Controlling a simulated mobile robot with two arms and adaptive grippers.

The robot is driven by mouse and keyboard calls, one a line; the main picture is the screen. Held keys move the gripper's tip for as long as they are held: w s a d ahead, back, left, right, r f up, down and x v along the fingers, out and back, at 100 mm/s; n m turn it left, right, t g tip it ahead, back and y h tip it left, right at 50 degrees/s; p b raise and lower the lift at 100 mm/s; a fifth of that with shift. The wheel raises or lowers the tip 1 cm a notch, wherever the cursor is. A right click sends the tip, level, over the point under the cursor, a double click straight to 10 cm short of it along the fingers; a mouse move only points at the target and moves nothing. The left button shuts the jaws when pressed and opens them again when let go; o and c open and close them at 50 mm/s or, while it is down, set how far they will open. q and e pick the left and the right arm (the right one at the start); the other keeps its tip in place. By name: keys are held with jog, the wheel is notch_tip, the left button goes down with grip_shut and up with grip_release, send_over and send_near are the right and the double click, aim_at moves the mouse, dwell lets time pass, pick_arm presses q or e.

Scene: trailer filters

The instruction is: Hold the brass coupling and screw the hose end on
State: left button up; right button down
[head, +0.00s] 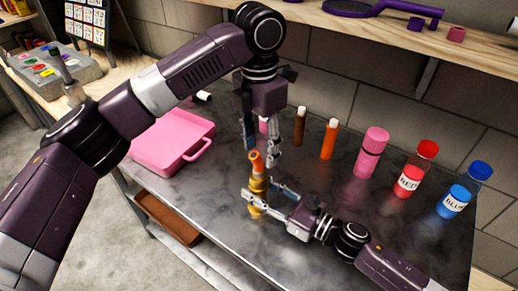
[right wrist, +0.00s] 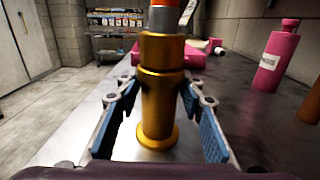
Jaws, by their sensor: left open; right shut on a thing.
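The brass coupling (head: 256,186) stands upright near the middle of the metal bench; it fills the middle of the right wrist view (right wrist: 158,100). My right gripper (head: 258,198) is shut on the brass coupling from the side, its blue-padded fingers on either side of it. The orange hose end (head: 256,161) sits upright on top of the coupling; its grey collar and orange part show at the top of the right wrist view (right wrist: 165,18). How far it is threaded I cannot tell. My left gripper (head: 260,152) points down, open, with its fingertips close around or just above the hose end.
A pink case (head: 172,140) lies on the left of the bench. Behind stand a brown bottle (head: 299,125), an orange bottle (head: 329,139), a pink bottle (head: 371,152), a red-capped bottle (head: 417,168) and a blue-capped bottle (head: 465,190). A wooden shelf (head: 330,20) runs above.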

pick_arm(q)
jog(key=d+r+n+t+h, duration=0.1)
jog(key=d+r+n, duration=0.25)
jog(key=n, duration=0.85)
jog(key=d+r+n+t, duration=0.15)
jog(key=r+n, duration=0.25)
jog(key=n, duration=0.8)
jog(key=a+f+n, duration=0.1)
jog(key=f+n, duration=0.1)
jog(key=n, duration=0.4)
jog(key=a+f+n+g+y, duration=0.1)
jog(key=a+f+n, duration=0.1)
jog(key=n, duration=0.5)
jog(key=a+f+n, duration=0.2)
jog(key=f+n, duration=0.1)
jog(key=n, duration=0.4)
jog(key=shift+s+g+y, duration=0.15)
jog(key=shift+g+y, duration=0.15)
jog(key=shift+g, duration=0.05)
jog(key=n, duration=0.1)
jog(key=f+n, duration=0.1)
jog(key=n, duration=0.1)
jog(key=shift+a+f+n+g, duration=0.25)
jog(key=shift+f+n+g, duration=0.05)
jog(key=shift+n+g, duration=0.1)
